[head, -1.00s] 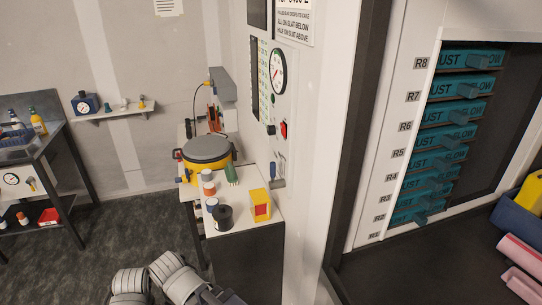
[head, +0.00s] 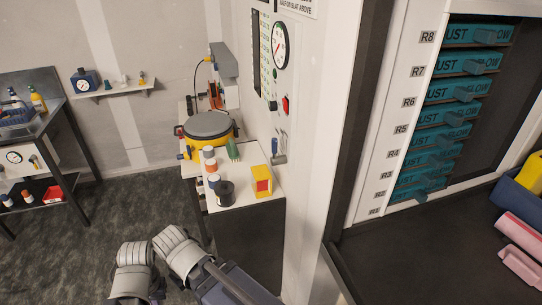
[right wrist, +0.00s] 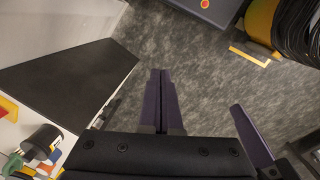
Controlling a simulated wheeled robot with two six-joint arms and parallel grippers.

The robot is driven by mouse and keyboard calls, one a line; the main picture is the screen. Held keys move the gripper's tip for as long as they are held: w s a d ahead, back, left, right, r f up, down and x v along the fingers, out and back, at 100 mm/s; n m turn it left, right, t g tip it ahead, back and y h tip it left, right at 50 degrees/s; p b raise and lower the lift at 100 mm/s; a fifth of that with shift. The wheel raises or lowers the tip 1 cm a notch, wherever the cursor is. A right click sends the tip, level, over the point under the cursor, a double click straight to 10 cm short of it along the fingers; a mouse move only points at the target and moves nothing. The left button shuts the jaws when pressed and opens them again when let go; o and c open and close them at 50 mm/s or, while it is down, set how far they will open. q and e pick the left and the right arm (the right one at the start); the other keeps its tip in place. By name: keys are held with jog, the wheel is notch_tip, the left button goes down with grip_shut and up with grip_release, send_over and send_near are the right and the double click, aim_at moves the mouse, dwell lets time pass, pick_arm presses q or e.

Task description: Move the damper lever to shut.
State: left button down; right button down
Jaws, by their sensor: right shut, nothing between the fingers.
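What looks like the damper lever (head: 279,159), a small grey handle on a stem, is on the white wall panel just above the bench top, behind the yellow and red box. It is small here, and I cannot read its setting. In the right wrist view my right gripper (right wrist: 161,74) has its two dark purple fingers together, with nothing between them. It points over open floor beside the bench's dark side panel, apart from the bench. The lever does not show in that view.
The bench top (head: 240,197) holds a yellow and red box (head: 261,181), a black jar (head: 225,193), small bottles and a yellow pot with a grey lid (head: 208,127). A gauge (head: 280,45) and red switch are above the lever. A rack of teal drawers (head: 445,115) stands right.

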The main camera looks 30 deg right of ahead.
aim_at(275, 153)
jog(key=c, duration=1.6)
grip_release()
